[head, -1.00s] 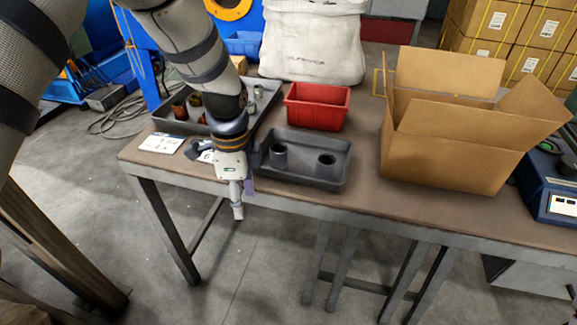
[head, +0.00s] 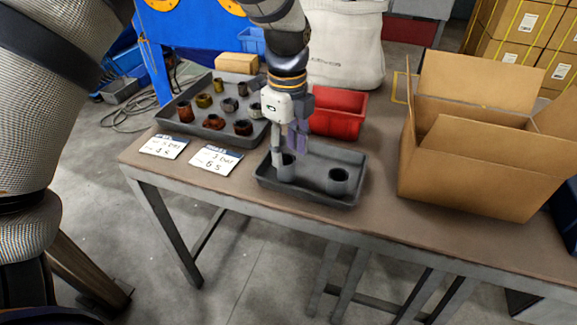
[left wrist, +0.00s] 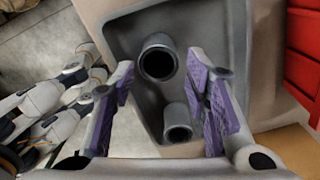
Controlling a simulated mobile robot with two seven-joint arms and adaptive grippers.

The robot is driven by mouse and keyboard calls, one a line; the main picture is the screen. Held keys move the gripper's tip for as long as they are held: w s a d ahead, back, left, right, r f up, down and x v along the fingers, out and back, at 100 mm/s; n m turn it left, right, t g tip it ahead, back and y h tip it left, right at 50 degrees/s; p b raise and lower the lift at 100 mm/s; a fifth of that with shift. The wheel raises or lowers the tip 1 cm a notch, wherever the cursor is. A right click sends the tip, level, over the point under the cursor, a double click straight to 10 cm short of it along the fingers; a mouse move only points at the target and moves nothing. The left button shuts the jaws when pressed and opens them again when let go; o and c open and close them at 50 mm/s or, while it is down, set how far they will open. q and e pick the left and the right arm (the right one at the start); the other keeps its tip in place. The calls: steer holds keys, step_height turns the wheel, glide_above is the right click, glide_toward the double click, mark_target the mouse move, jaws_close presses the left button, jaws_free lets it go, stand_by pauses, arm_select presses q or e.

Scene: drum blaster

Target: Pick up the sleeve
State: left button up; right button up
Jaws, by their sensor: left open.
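Two grey cylindrical sleeves stand upright in a small dark grey tray (head: 312,195) on the table: the left sleeve (head: 287,172) and the right sleeve (head: 338,181). My left gripper (head: 288,155) is open and points down over the left sleeve, partly covering it. In the left wrist view the purple finger pads of the gripper (left wrist: 165,95) are apart. The left sleeve (left wrist: 158,62) shows beyond and between them, with its open top toward the camera. The right sleeve (left wrist: 178,124) shows lower down. I cannot tell whether a finger touches a sleeve.
A larger tray (head: 178,131) with several rusty and grey cylindrical parts lies to the left. Two white written cards (head: 215,159) lie before it. A red bin (head: 340,112) stands just behind the small tray, and an open cardboard box (head: 480,165) stands to the right.

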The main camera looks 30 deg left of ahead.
mark_target(287, 160)
arm_select(q)
step_height(287, 160, down, 4)
steer(key=shift+a+r, duration=0.1)
steer(key=shift+r, duration=0.1)
jaws_close()
steer(key=shift+r, duration=0.1)
